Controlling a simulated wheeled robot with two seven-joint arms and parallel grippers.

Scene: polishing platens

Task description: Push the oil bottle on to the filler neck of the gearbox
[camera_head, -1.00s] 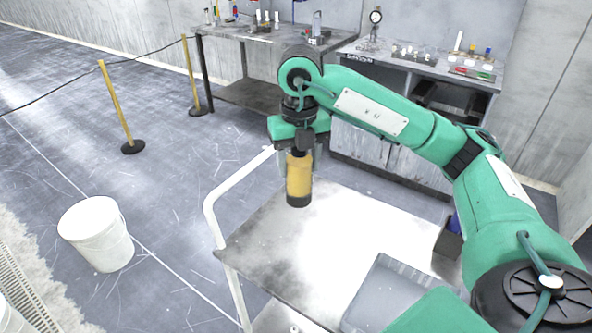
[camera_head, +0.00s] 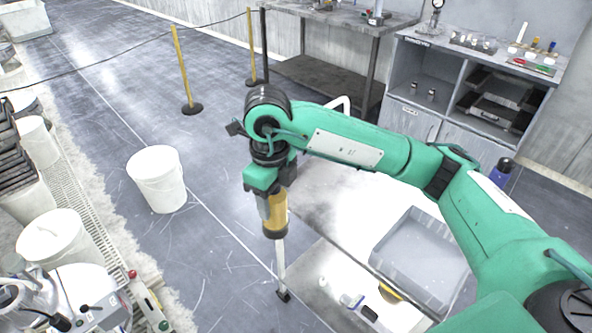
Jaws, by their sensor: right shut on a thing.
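My right gripper (camera_head: 266,190) is shut on the oil bottle (camera_head: 275,215), a yellow cylinder with a dark lower end pointing down. The bottle hangs nearly upright, clear of any surface, beside the left edge of the white cart top. The gripper covers its upper part. I cannot make out a gearbox or filler neck for certain. A grey machine with hoses (camera_head: 70,300) is cut off at the lower left, apart from the bottle. My left gripper is not in view.
A white bucket (camera_head: 158,180) stands on the floor left of the bottle. A grey tray (camera_head: 415,262) lies on the cart at right. Yellow posts (camera_head: 182,72) with a rope and a workbench (camera_head: 330,22) stand behind. Floor between bucket and cart is clear.

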